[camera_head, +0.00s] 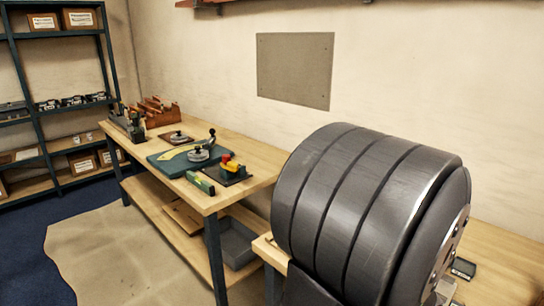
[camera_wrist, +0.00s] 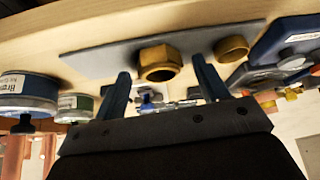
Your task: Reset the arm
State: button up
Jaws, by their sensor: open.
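My gripper (camera_wrist: 158,68) shows in the wrist view with its two dark blue fingers spread apart. Nothing is held between them. A brass hex fitting (camera_wrist: 160,64) shows between and beyond the fingertips, against a grey plate (camera_wrist: 105,38). I cannot tell exactly how far the tips are from it. A second brass fitting (camera_wrist: 232,47) is just to its right. My gripper is not visible in the head view, where a large dark banded part of my arm fills the right foreground.
In the wrist view, labelled tins (camera_wrist: 27,95) are at left and a blue tray-like piece (camera_wrist: 290,38) is at right. In the head view, a wooden workbench (camera_head: 252,167) holds a teal mat (camera_head: 167,165) and tools. A shelf rack (camera_head: 38,100) stands at left, with open floor before it.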

jog(key=shift+s+a+r, duration=0.1)
jog(key=shift+s+r, duration=0.05)
jog(key=shift+r, duration=0.4)
jog(key=v, duration=1.1)
jog(key=x, duration=1.2)
jog(key=shift+f, duration=0.3)
notch_tip(320, 180, up, 4)
jog(key=shift+r, duration=0.25)
jog(key=s+d+r, duration=0.3)
jog(key=s+r, duration=0.4)
jog(key=s, duration=0.4)
jog(key=w+r+n, duration=0.1)
jog(key=w+r, duration=0.3)
jog(key=w, duration=0.3)
jog(key=w+d+r+y, duration=0.1)
jog(key=w+r, duration=0.4)
jog(key=w, duration=0.3)
jog(key=shift+w+r+n, duration=0.2)
jog(key=shift+w+n, duration=0.05)
jog(key=shift+n, duration=0.15)
